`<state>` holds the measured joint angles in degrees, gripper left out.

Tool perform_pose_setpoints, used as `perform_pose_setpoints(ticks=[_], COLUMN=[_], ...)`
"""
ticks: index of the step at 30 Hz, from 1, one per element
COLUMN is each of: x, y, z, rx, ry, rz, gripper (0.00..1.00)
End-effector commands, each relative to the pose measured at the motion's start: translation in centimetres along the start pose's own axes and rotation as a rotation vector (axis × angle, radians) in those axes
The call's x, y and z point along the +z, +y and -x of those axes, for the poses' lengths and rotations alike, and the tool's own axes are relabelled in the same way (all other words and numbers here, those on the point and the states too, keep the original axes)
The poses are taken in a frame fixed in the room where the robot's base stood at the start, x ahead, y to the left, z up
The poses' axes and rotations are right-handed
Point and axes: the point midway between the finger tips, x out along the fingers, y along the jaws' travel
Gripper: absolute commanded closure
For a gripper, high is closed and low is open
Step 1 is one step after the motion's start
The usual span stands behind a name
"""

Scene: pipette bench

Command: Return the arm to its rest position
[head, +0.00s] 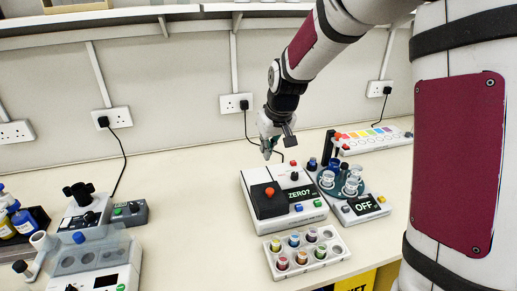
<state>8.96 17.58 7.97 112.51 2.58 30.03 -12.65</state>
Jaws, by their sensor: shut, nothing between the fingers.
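My arm (304,42) comes down from the top right, white and black with maroon panels. My gripper (268,154) hangs above the back of the bench, in front of the wall, with its fingers pointing down. It is shut and empty, behind and above the white device (256,182) whose display reads "ZERO?". It looks apart from that device, though its exact height is hard to tell.
A device reading "OFF" (366,204) with a carousel stands right of the "ZERO?" device. A rack of coloured vials (319,263) is in front. A colour-striped strip (395,143) lies behind. Instruments and bottles (22,218) fill the left; the bench middle (190,200) is clear.

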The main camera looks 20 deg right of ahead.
Motion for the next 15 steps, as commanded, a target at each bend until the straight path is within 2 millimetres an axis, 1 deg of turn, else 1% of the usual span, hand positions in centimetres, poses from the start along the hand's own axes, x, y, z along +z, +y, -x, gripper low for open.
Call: perform_pose_setpoints(ticks=[4,5,7,8,11,12,15], x=[0.1,0.2,0.6,0.8,2.3,3.0,5.2], y=[-0.1,-0.1,-0.3,-0.5,-1.0,-1.2,-1.9], z=[0.6,0.9,2.3,3.0,6.3,7.8,11.1], rx=[0.002,0.003,0.009,0.013,0.028,0.034,0.048], ry=[0.002,0.003,0.009,0.011,0.023,0.030,0.042], rz=[0.000,0.000,-0.001,-0.001,-0.007,-0.011,-0.023], gripper=[1.00,1.00,1.00,1.00,1.00,1.00,1.00])
